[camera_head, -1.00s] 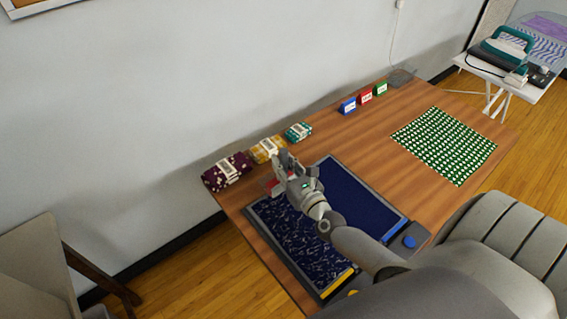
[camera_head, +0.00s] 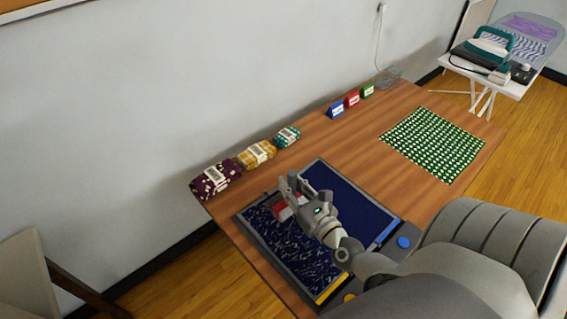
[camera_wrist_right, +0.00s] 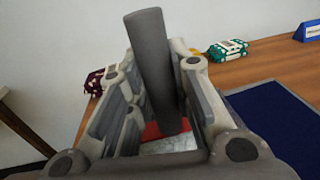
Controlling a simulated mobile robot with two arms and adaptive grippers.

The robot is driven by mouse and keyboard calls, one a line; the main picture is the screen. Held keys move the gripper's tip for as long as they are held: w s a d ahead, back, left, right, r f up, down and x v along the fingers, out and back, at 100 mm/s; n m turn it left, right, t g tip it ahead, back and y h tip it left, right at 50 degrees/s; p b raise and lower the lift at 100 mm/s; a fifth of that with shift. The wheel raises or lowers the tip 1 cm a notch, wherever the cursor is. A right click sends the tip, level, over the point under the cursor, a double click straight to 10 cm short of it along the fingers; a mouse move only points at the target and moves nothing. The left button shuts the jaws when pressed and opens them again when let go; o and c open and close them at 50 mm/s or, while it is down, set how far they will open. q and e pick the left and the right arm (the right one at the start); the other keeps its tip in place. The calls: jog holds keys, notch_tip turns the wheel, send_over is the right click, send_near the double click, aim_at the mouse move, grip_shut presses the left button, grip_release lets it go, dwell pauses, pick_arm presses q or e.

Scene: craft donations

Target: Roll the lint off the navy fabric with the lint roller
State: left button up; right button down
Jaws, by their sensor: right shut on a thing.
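The navy fabric lies in a grey-framed tray on the wooden table. Its left part (camera_head: 296,258) is strewn with pale lint; its right part (camera_head: 352,197) looks clean. My right gripper (camera_head: 287,189) is over the lint-strewn part, toward its far side, shut on the lint roller (camera_head: 281,213). The roller's red and white parts show below the fingers. In the right wrist view its dark grey handle (camera_wrist_right: 152,65) stands up between the fingers, slightly tilted. I cannot tell whether the roller touches the fabric. My left gripper is not in view.
Folded purple (camera_head: 216,178), yellow (camera_head: 257,154) and teal (camera_head: 287,137) fabric bundles line the wall side. Blue, red and green label blocks (camera_head: 352,98) stand farther back. A green patterned cloth (camera_head: 433,143) lies at right. The tray's front has yellow (camera_head: 333,287) and blue (camera_head: 388,230) strips.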

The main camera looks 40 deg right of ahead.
jog(key=s+d, duration=0.1)
jog(key=s, duration=2.1)
jog(key=shift+s+d+f, duration=0.15)
jog(key=shift+d, duration=0.2)
notch_tip(320, 180, up, 5)
jog(key=p, duration=0.6)
jog(key=shift+w, duration=0.2)
